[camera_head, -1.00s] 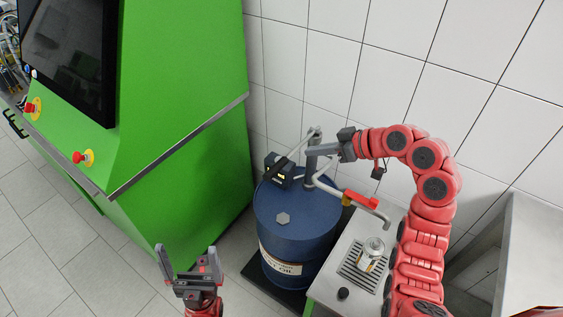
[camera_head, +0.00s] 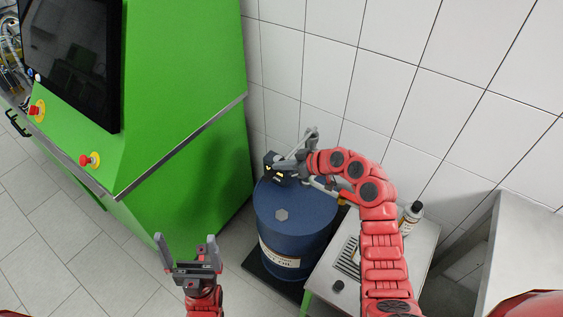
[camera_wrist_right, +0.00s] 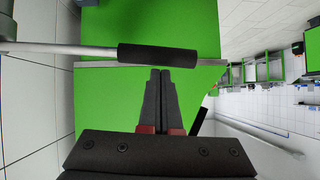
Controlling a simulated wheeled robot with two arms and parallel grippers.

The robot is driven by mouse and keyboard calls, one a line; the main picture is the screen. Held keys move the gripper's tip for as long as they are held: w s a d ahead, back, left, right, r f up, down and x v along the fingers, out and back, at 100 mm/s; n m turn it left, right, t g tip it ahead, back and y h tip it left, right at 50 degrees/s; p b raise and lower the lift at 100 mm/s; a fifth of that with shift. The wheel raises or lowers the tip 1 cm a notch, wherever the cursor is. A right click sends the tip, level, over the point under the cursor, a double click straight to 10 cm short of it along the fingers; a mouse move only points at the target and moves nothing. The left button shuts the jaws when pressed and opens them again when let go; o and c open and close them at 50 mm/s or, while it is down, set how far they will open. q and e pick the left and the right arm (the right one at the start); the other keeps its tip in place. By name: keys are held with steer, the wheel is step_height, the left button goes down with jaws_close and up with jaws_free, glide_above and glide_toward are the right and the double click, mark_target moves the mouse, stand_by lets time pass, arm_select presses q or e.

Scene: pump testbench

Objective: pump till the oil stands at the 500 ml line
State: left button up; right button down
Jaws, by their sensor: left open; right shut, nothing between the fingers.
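The pump's grey lever ends in a black grip (camera_wrist_right: 157,56), which lies just beyond my right fingertips in the right wrist view. My right gripper (camera_wrist_right: 160,72) is shut and empty; I cannot tell whether it touches the grip. My right arm hides the spout and the vessel on the drip grate (camera_head: 349,255), so the oil level cannot be seen. My left gripper (camera_head: 188,242) is open and empty, left of the drum.
A dark box with yellow lit marks (camera_head: 277,167) sits by the pump. A black-capped bottle (camera_head: 410,218) stands on the small steel table (camera_head: 322,283). The green testbench (camera_head: 190,160) is at left. The tiled wall (camera_head: 400,60) is close behind the drum.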

steer(key=shift+f, duration=0.1)
step_height(320, 180, down, 14)
steer(key=n+t+h+b, duration=0.2)
steer(key=n+t+b, duration=0.1)
steer(key=b, duration=1.9)
steer(key=shift+n+t+b, duration=0.3)
steer(key=shift+b, duration=0.05)
steer(key=shift+d+f, duration=0.15)
steer(key=shift+d, duration=0.05)
steer(key=shift+s, duration=0.1)
steer(key=s+d+r, duration=0.4)
steer(key=s+r, duration=0.4)
steer(key=r, duration=0.1)
steer(key=shift+s+d+r, duration=0.15)
steer(key=shift+d+r, duration=0.2)
